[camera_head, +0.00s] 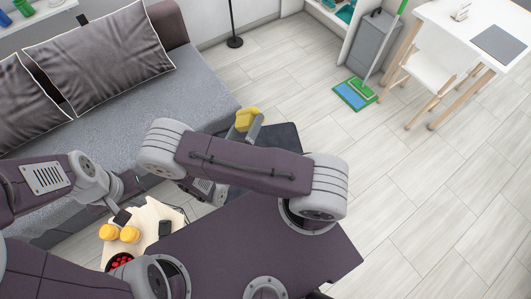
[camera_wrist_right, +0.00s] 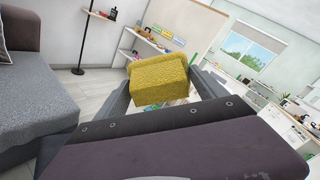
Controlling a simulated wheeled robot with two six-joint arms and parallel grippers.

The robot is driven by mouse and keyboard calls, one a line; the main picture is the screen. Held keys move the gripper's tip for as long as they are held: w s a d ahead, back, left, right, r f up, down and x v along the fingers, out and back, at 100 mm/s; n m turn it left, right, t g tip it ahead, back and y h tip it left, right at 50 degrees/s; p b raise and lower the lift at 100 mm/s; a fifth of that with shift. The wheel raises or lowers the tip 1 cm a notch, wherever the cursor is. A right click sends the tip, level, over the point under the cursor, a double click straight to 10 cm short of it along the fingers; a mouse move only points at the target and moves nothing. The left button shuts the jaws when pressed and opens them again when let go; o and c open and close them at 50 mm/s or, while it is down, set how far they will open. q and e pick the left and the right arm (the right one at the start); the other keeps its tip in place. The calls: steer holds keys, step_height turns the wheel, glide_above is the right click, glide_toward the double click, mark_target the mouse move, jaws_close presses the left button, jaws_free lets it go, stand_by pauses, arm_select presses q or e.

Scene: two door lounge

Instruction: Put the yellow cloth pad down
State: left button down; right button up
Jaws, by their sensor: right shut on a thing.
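The yellow cloth pad (camera_head: 246,118) is held up in my right gripper (camera_head: 251,128), beside the front of the sofa. In the right wrist view the pad (camera_wrist_right: 160,80) sits between the two fingers, which grip it from both sides. My right arm hides part of this gripper in the head view. My left gripper (camera_head: 122,216) is over the edge of a small wooden table (camera_head: 152,216), close to two orange-yellow objects (camera_head: 120,232). Its fingers are too small and overlapped to read.
A grey sofa (camera_head: 120,90) with dark cushions stands at the left. The wooden table also bears a dark flat object (camera_head: 165,228) and a dark bowl (camera_head: 112,265) of red things. A green-blue mop head (camera_head: 355,94) lies on the floor.

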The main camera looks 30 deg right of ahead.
steer(key=shift+w+d+f+g+y, duration=0.45)
steer(key=shift+d+f+g+y, duration=0.15)
steer(key=shift+f, duration=0.1)
steer(key=s+d+f+m+g+y+b, duration=0.1)
steer(key=s+d+f+m+g+b, duration=0.1)
steer(key=s+f+m+g, duration=0.75)
steer(key=s+a+f+m+g+y+b, duration=0.3)
steer(key=s+f+b, duration=0.1)
steer(key=f, duration=0.3)
steer(key=s+a+f+m+g+y+b, duration=0.3)
steer(key=a+f+m+b, duration=0.1)
steer(key=f, duration=0.4)
steer(key=w+a+f+m+y+b, duration=0.2)
steer(key=w+f+m+y+b, duration=0.4)
steer(key=w+f+m+b, duration=0.3)
arm_select(q)
step_height(320, 180, down, 32)
steer(key=b, duration=1.2)
steer(key=shift+r+b, duration=0.2)
steer(key=shift+b, duration=0.1)
arm_select(e)
steer(key=w+d+f+m+t, duration=0.5)
steer(key=d+f+m, duration=0.1)
steer(key=d+f, duration=0.3)
steer(key=shift+w+d+t, duration=0.3)
steer(key=shift+d+t, duration=0.05)
steer(key=shift+d, duration=0.55)
